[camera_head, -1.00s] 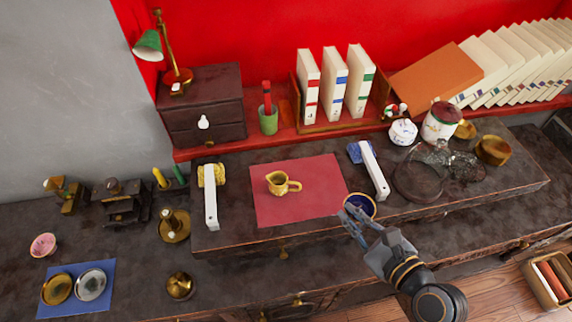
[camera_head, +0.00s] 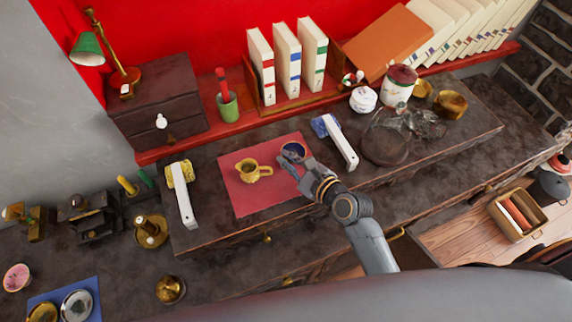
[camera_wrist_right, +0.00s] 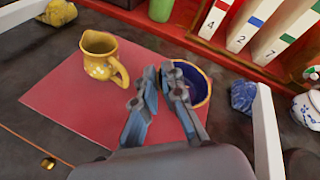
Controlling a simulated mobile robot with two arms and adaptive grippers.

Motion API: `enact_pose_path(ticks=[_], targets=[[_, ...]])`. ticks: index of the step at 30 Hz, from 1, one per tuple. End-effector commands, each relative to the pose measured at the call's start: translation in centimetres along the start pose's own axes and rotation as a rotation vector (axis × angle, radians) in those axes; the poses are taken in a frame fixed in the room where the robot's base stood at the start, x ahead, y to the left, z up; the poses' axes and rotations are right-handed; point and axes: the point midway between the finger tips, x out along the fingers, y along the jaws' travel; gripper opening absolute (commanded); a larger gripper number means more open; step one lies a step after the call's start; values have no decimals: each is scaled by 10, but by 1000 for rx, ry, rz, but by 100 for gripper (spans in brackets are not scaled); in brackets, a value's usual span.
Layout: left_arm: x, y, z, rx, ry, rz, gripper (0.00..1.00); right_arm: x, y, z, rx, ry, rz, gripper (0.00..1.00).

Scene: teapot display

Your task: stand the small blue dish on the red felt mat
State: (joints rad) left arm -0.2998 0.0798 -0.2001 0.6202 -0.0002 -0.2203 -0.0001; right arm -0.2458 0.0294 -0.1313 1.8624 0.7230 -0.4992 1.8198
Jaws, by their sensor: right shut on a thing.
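The red felt mat (camera_head: 238,198) lies flat on the raised dark shelf. My right gripper (camera_head: 286,167) is shut on the small blue dish (camera_head: 293,150), holding its rim at the mat's back right corner. In the right wrist view the dish (camera_wrist_right: 198,84) has a dark blue inside and a tan rim, and the gripper fingers (camera_wrist_right: 160,82) hide part of it. I cannot tell whether the dish touches the mat (camera_wrist_right: 75,112). My left gripper is not in view.
A yellow jug (camera_head: 250,172) stands on the mat, left of the dish. A glass dome (camera_head: 386,143) is farther right. The mat's front is bare.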

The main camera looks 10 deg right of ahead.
Motion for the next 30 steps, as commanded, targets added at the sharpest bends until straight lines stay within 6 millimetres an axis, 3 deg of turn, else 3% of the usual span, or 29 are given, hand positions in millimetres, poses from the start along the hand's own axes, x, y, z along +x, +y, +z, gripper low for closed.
enact_pose_path(ticks=[5,12,23,24,26,30], targets=[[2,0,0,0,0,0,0,13,3,-7,-1,-2,0,0],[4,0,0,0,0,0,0,25,17,-33,-2,1,1,0],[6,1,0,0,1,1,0,26,19,-36,0,0,-1,0],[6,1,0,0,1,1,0,27,20,-37,1,0,-1,10],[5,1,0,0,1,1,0,26,19,-36,1,0,-1,19],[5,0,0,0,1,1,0,26,19,-36,1,0,-1,19]])
